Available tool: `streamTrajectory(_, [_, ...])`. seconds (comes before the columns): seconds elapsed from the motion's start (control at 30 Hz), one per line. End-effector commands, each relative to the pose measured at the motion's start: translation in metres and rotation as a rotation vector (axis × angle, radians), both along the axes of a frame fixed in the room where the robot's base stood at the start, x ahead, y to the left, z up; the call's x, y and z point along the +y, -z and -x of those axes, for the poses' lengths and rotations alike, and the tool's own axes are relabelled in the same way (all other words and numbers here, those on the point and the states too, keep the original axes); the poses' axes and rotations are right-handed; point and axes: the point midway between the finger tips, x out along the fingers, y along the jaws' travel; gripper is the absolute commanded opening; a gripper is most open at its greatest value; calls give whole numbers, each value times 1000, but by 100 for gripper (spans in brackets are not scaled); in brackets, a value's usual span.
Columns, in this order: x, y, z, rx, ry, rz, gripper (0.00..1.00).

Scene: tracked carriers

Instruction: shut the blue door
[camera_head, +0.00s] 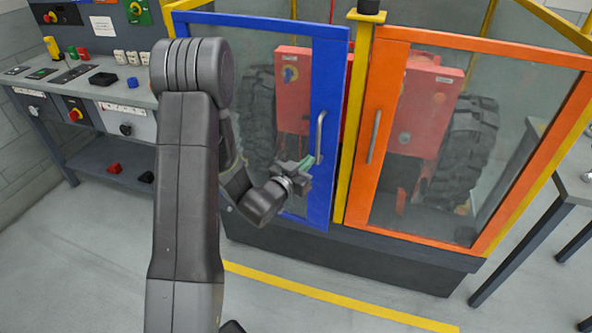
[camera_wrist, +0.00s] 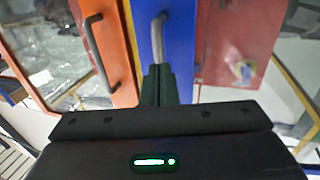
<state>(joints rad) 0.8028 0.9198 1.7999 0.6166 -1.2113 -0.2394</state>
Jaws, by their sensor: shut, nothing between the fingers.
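The blue door (camera_head: 329,95) is a blue frame with a clear pane and a grey vertical bar handle (camera_head: 320,138) near its right edge. A narrow strip of red shows between its edge and the yellow post (camera_head: 355,100), so it looks slightly ajar; how far is hard to tell. My gripper (camera_head: 307,162) is shut and empty, in front of the door at the handle's lower end. In the wrist view my gripper (camera_wrist: 159,82) points at the blue door (camera_wrist: 180,45), its tips at the end of the handle (camera_wrist: 158,38). Whether they touch is unclear.
An orange door (camera_head: 383,125) with its own handle (camera_head: 374,137) adjoins on the right. Red machinery and black wheels stand behind the panes. A workbench (camera_head: 100,75) with controls is at left, a grey table (camera_head: 575,180) at right. A yellow line (camera_head: 330,297) crosses the clear floor.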

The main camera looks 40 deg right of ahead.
Motion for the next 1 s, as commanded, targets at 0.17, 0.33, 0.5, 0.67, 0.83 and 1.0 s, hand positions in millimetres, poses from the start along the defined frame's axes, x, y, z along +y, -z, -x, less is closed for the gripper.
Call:
streamTrajectory(0.17, [-15,0,-3,0,0,1,0])
streamTrajectory(0.33, [-18,0,-4,1,-1,0,0])
streamTrajectory(0.5, [-17,0,-4,0,-1,0,0])
streamTrajectory(0.67, [-27,3,-7,-6,-18,2,0])
streamTrajectory(0.83, [-59,5,-17,-9,-83,2,0])
streamTrajectory(1.0, [-79,2,-23,-4,-127,2,0])
